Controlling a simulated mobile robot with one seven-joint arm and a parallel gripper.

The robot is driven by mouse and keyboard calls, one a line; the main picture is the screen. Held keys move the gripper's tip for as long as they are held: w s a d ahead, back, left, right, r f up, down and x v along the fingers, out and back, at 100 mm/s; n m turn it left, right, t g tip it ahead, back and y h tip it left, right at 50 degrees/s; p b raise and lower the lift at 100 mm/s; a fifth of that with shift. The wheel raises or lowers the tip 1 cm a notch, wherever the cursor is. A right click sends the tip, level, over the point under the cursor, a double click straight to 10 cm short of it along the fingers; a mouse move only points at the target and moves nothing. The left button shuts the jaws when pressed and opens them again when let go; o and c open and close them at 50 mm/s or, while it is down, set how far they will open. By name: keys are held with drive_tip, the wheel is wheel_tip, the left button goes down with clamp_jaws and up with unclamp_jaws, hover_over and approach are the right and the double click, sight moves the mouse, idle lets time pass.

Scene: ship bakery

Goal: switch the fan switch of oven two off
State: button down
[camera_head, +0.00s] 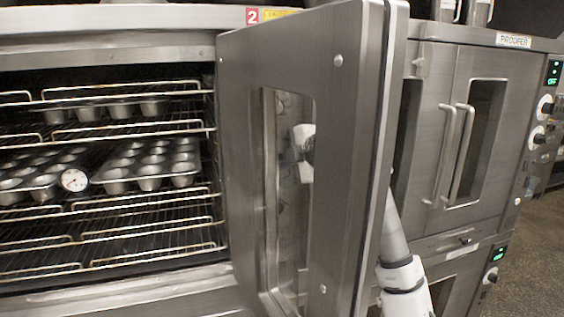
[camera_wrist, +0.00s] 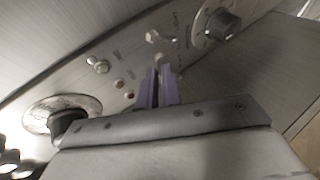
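In the wrist view my gripper (camera_wrist: 157,74) points at a brushed-metal control panel (camera_wrist: 60,85). Its two purple fingers are side by side with nothing visible between them. A small pale control (camera_wrist: 159,59) is just beyond the fingertips; contact cannot be told. A toggle switch (camera_wrist: 155,37) is above it, and another metal switch (camera_wrist: 98,65) is to the upper left. The labels are too blurred to tell which is the fan switch. In the head view oven two carries a red "2" label (camera_head: 252,16); my gripper's fingers are hidden behind its open door (camera_head: 240,150).
The panel has a large black knob (camera_wrist: 222,23) at upper right and another (camera_wrist: 68,122) at lower left. Muffin tins (camera_head: 150,172) and a round gauge (camera_head: 74,180) sit on the oven racks. The proofer (camera_head: 430,130) stands at right, with floor (camera_head: 535,260) beyond.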

drive_tip(key=shift+f, duration=0.1)
drive_tip(key=shift+f+n+t+y+b, duration=0.75)
drive_tip(key=shift+t+y+b, duration=0.45)
drive_tip(key=shift+b, duration=1.75)
drive_tip(key=shift+f+n+t+y+b, duration=0.75)
drive_tip(key=shift+t+y+b, duration=0.4)
drive_tip(key=shift+b, duration=1.85)
drive_tip(key=shift+f+n+t+y+b, duration=0.75)
drive_tip(key=shift+t+y+b, duration=0.45)
drive_tip(key=shift+b, duration=1.75)
drive_tip(key=shift+t, duration=0.25)
drive_tip(key=c, duration=1.6)
unclamp_jaws()
